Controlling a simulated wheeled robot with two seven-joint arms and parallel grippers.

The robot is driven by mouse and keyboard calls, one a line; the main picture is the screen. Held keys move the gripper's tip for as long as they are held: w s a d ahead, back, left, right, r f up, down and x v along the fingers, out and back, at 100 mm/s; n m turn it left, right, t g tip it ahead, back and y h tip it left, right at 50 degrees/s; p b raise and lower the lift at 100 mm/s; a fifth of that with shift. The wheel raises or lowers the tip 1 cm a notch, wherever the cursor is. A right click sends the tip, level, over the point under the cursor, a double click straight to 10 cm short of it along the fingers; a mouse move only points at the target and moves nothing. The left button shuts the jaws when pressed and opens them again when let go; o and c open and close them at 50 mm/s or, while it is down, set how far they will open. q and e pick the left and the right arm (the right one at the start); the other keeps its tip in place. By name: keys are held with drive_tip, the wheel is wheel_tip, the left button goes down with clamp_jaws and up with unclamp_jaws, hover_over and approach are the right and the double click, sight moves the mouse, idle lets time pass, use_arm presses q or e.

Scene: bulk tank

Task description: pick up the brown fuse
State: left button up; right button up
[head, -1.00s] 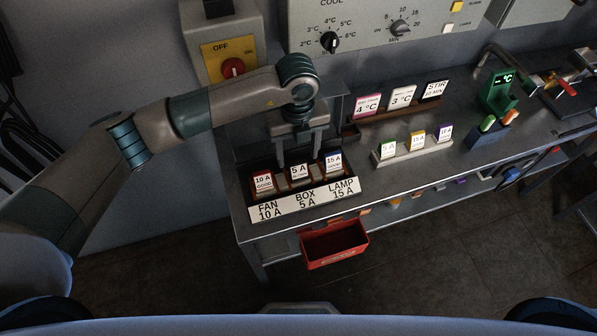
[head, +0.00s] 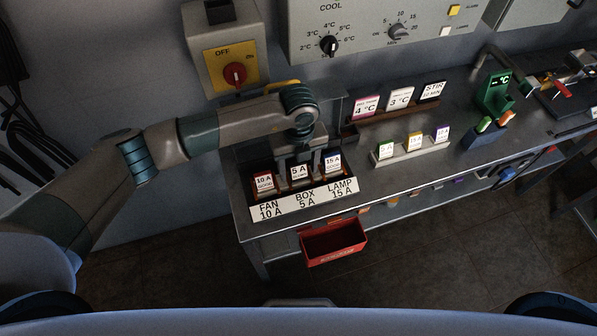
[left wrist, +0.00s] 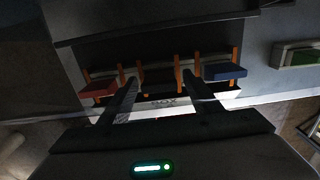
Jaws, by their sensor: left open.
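The brown fuse carries a white 5 A card (head: 300,173) and sits in the middle slot of the fuse block (head: 306,198), above the BOX 5 A label. In the left wrist view the brown fuse (left wrist: 158,80) is a dark body between my fingers. My left gripper (head: 300,161) is open, pointing down over the middle slot, one finger to each side of the fuse. I cannot tell whether the fingers touch it. A red fuse (left wrist: 97,89) with a 10 A card is on the left. A blue fuse (left wrist: 223,72) with a 15 A card is on the right. My right gripper is out of view.
A red open bin (head: 334,240) hangs at the bench front below the block. An OFF switch box (head: 228,55) is on the wall behind my arm. Card racks (head: 412,151) stand to the right. Bare bench top lies between the block and the racks.

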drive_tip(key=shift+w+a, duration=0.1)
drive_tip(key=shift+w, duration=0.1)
use_arm(q)
drive_tip(key=c, duration=1.1)
drive_tip(key=shift+c, duration=0.2)
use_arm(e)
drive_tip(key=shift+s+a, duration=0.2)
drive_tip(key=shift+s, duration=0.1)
use_arm(q)
drive_tip(key=shift+r, duration=0.1)
